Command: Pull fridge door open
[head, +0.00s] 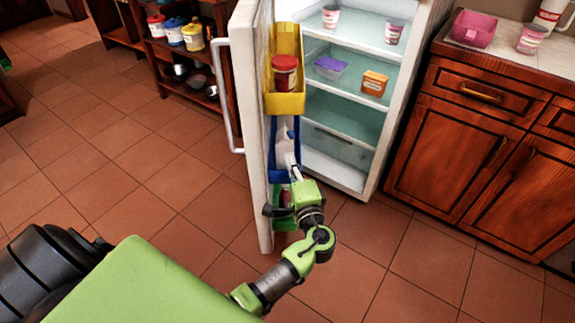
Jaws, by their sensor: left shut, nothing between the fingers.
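The fridge door (251,120) stands wide open, swung out to the left of the fridge body (405,100). Its long pale handle (228,95) is on the outer face, on the door's left. My left gripper (292,163) is shut and empty. It is at the inner side of the door, in front of the blue door bin (275,172), on the opposite side from the handle. Whether it touches the door or bin cannot be told. The yellow door bin (298,103) above holds a red jar (285,72). My right gripper is not in view.
Fridge shelves hold cups, a purple-lidded box (330,67) and an orange box (374,83). A wooden cabinet (455,145) stands close on the right. A dark shelf (188,75) with tins is behind the door. Tiled floor (120,170) on the left is clear.

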